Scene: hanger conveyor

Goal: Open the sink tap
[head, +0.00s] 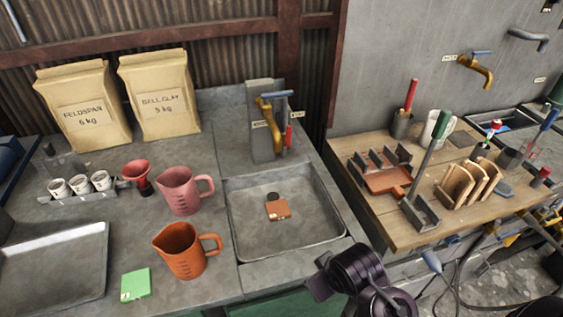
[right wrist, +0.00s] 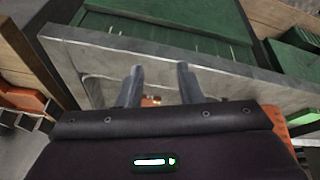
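The sink tap (head: 266,112) is brass-coloured, with a blue lever (head: 276,95) on top and a red part (head: 289,137) beside it. It stands on a grey block behind the sink basin (head: 245,226). In the right wrist view, my right gripper (right wrist: 160,70) is open, its two grey fingers apart with nothing held between them. In the head view, part of my dark right arm shows at the bottom, in front of the sink and well short of the tap. The tap cannot be made out in the right wrist view. My left gripper is not in view.
An orange block (head: 278,210) lies in the basin. A pink jug (head: 182,190) and an orange jug (head: 184,250) stand left of it. A wooden bench (head: 395,232) with racks and tools is on the right. Another brass tap (head: 476,68) is on the wall.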

